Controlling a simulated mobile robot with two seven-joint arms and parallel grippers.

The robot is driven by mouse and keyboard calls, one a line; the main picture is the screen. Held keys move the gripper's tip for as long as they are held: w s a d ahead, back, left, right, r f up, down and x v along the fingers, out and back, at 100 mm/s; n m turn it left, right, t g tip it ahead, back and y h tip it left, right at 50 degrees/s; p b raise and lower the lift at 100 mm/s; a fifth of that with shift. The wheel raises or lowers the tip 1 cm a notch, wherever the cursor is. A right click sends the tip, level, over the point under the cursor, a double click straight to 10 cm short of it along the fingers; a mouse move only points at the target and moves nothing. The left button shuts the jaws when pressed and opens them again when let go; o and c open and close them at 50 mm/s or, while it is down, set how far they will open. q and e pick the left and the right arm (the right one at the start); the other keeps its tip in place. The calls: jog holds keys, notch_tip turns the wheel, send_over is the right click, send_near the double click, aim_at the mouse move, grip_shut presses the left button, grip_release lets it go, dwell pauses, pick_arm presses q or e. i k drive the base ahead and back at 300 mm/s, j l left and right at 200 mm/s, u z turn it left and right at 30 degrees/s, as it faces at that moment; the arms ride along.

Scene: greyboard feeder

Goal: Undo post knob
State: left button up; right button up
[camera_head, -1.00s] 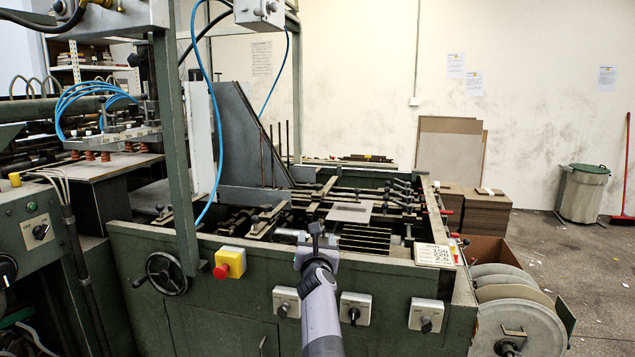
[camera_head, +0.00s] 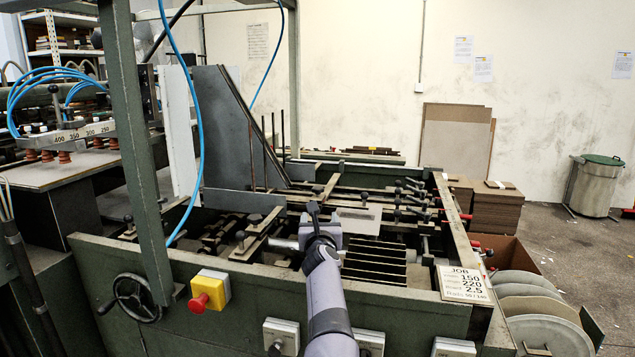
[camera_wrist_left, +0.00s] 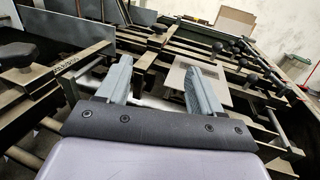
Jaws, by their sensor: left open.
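Several round black knobs stand on the posts and bars inside the green feeder; I cannot tell which one is the post knob. One knob (camera_head: 240,236) is left of my left gripper (camera_head: 314,212), and others, such as this knob (camera_head: 397,215), are to its right. My left gripper is above the bars inside the frame, its jaws hard to make out from the head. In the left wrist view the two grey fingers (camera_wrist_left: 160,82) are apart with nothing between them. A black knob (camera_wrist_left: 17,53) is at far left there, another knob (camera_wrist_left: 218,47) beyond the right finger.
A tall grey slanted plate (camera_head: 225,125) rises at back left. A green upright (camera_head: 137,150) and blue hose stand at left. The job card (camera_head: 465,284) sits on the front right rim.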

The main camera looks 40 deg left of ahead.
aim_at(318, 189)
jog(key=i+j, duration=0.3)
jog(key=j, duration=0.15)
jog(key=i+j, duration=0.3)
jog(key=j, duration=0.1)
